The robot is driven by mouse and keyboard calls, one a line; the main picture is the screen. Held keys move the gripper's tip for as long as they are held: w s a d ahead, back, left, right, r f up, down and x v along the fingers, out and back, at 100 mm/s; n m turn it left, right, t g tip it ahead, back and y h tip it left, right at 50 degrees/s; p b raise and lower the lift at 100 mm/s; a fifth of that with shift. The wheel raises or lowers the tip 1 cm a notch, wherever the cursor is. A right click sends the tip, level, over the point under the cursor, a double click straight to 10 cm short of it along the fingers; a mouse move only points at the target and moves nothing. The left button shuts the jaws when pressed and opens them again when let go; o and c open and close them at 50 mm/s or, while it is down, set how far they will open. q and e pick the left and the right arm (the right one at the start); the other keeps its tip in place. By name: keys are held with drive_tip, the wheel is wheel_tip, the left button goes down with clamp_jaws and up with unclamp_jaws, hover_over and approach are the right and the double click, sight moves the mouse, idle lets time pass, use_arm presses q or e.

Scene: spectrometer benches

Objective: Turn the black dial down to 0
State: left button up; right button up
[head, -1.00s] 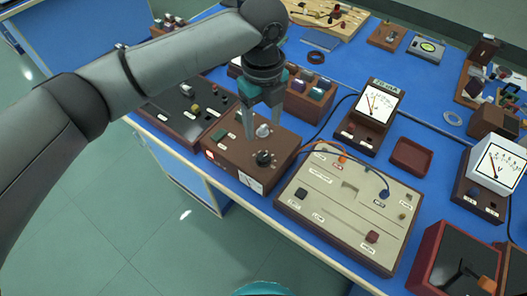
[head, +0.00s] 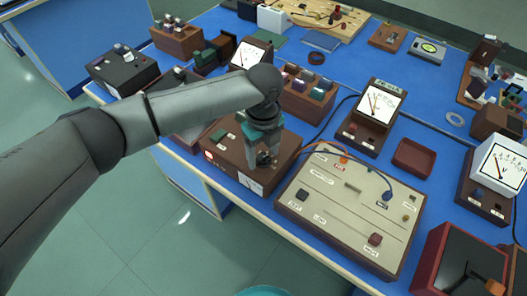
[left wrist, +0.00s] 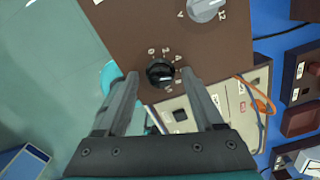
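The black dial (left wrist: 160,74) sits on the brown top of a control box (left wrist: 120,25), with small white marks around it. I cannot clearly read where its pointer stands. In the head view the control box (head: 225,157) is near the bench's front edge, and my gripper largely hides the dial. My left gripper (head: 262,164) points down over the dial. In the left wrist view its fingers (left wrist: 161,80) are spread on both sides of the dial, with gaps showing between them and it. My right gripper is not in view.
A grey knob (left wrist: 205,8) is on the same box top. A beige circuit board (head: 340,205) stands close to the right of the box. A meter (head: 375,110) and a red tray (head: 413,157) are beyond it. Wooden racks stand behind the box.

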use_arm(q)
clamp_jaws()
idle(0.3)
